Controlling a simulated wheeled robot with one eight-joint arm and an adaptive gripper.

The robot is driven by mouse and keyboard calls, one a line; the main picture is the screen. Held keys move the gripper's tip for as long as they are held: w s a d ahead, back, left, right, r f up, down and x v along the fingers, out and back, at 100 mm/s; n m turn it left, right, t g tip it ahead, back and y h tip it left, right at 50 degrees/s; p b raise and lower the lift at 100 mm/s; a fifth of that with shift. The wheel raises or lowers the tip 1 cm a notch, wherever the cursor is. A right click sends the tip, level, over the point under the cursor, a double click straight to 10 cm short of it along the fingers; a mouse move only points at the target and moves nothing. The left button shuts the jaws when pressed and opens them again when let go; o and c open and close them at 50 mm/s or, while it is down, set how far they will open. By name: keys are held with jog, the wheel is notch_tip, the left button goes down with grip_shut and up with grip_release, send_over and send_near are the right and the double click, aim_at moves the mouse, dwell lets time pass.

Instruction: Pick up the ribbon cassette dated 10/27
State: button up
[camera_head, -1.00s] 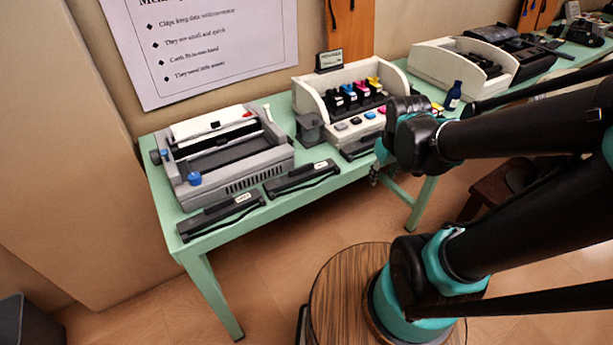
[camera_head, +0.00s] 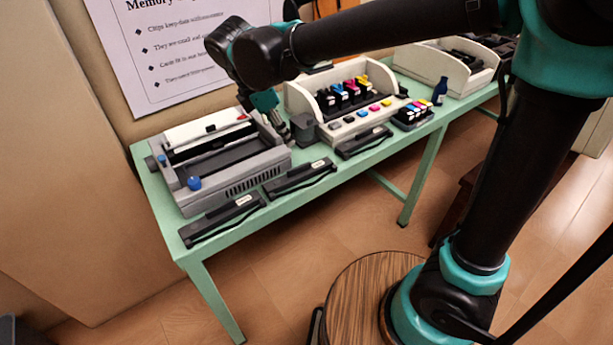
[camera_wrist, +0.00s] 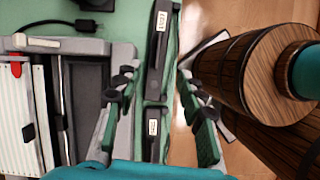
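Black, long ribbon cassettes with small white labels lie along the table's front edge in the head view: a left one (camera_head: 222,218), a middle one (camera_head: 298,177) and a right one (camera_head: 363,142). Their dates are too small to read there. The wrist view shows an upper cassette (camera_wrist: 160,55) and a lower cassette (camera_wrist: 153,145), end to end. Their labels are too blurred to read surely. My gripper (camera_wrist: 160,88) is open and empty, its fingers on either side of the cassettes' line in the picture. In the head view my gripper (camera_head: 284,130) hangs beside the printer's right end.
A grey printer (camera_head: 240,175) stands behind the left and middle cassettes.

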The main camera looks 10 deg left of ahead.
aim_at(299, 172)
jog(key=shift+n, duration=0.5)
jog(key=x, duration=1.1)
jog(key=a+x, duration=0.1)
jog(key=x, duration=0.4)
jog(key=shift+s+f, duration=0.35)
jog(key=shift+f, duration=0.05)
jog(key=c, duration=0.9)
jog(key=shift+o, duration=0.2)
jog(key=shift+r, duration=0.1)
